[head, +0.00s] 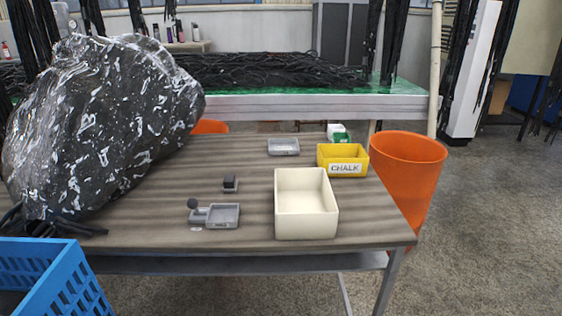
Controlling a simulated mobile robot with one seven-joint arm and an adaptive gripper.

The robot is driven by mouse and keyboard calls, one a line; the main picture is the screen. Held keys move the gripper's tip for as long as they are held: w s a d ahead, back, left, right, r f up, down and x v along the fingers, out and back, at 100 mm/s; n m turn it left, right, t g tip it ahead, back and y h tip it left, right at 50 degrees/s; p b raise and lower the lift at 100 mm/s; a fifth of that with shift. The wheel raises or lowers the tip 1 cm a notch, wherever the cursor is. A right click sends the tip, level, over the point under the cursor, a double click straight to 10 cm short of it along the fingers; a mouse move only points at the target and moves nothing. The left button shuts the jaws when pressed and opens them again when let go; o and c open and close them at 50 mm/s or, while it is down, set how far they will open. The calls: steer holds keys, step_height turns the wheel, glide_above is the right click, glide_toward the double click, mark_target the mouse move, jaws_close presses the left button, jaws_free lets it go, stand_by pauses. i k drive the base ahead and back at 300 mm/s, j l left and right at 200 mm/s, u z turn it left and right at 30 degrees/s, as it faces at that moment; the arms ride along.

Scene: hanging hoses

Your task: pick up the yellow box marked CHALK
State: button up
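The yellow box marked CHALK (342,153) sits upright on the wooden table (165,232) near its far right corner. Its white label faces the front and its top looks open. A larger cream open box (306,204) stands in front of it and to the left, apart from it. My gripper is not in this view.
A grey tray (283,147) lies left of the yellow box, with a white and green item (338,133) behind. A wrapped black bundle (100,125) fills the left. An orange bin (408,170) stands right; a blue crate (65,285) front left.

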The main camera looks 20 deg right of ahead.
mark_target(338, 160)
steer(key=l+u, duration=1.1)
steer(key=l, duration=0.25)
steer(key=k+l+u, duration=0.15)
steer(key=l, duration=0.25)
steer(key=l+u, duration=0.1)
steer(key=l, duration=0.25)
steer(key=k+l, duration=0.1)
steer(key=l, duration=0.3)
steer(key=k+l, duration=0.15)
steer(key=l, duration=0.2)
steer(key=k+l+u, duration=0.1)
steer(key=l, duration=0.3)
steer(key=k+l, duration=0.15)
steer(key=l, duration=0.2)
steer(key=k+l, duration=0.1)
steer(key=l, duration=0.3)
steer(key=k+l, duration=0.15)
steer(key=l, duration=0.2)
steer(key=i+l, duration=0.3)
steer(key=i, duration=0.15)
steer(key=j+u, duration=0.05)
